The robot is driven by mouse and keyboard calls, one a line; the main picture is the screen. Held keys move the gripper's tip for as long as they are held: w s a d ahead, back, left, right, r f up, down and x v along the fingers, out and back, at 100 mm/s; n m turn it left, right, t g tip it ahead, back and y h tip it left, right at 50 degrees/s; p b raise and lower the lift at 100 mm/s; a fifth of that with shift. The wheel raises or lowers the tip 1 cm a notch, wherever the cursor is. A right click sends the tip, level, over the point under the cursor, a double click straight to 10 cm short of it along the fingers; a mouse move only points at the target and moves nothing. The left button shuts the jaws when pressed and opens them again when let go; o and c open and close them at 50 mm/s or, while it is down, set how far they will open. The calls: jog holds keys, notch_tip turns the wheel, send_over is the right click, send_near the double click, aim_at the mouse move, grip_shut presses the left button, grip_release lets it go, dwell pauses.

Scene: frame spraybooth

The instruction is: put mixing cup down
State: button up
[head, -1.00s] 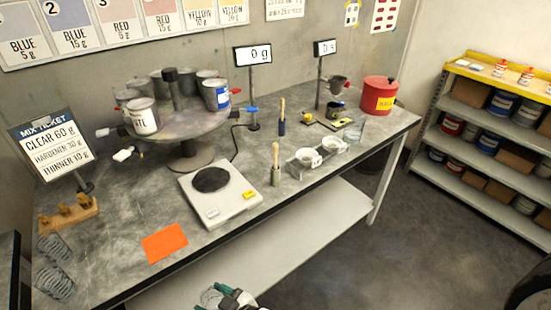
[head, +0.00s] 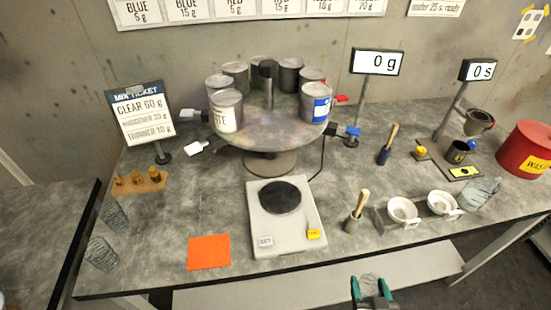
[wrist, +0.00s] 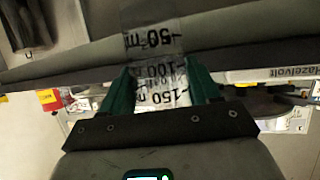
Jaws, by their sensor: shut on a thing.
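My gripper (head: 372,290) is at the bottom of the head view, in front of the bench's front edge. It is shut on the mixing cup (wrist: 155,50), a clear cup with black volume marks, which fills the middle of the wrist view between the green fingers. In the head view only the clear rim of the cup (head: 371,280) shows between the fingers. The bench (head: 340,225) is grey. On it stands a white scale (head: 285,235) with a round black pan (head: 280,197), which is empty. The scale's display (head: 377,62) reads 0 g.
An orange sheet (head: 209,252) lies left of the scale. A turntable (head: 270,135) with several paint cans stands behind it. A brush in a holder (head: 356,212) and two white cups (head: 403,211) stand right of the scale. Clear cups (head: 101,252) are at the left end.

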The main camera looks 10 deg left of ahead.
aim_at(370, 274)
notch_tip(370, 274, up, 3)
jog(key=shift+r+p, duration=0.15)
jog(key=shift+p, duration=0.95)
jog(key=shift+a+f, duration=0.25)
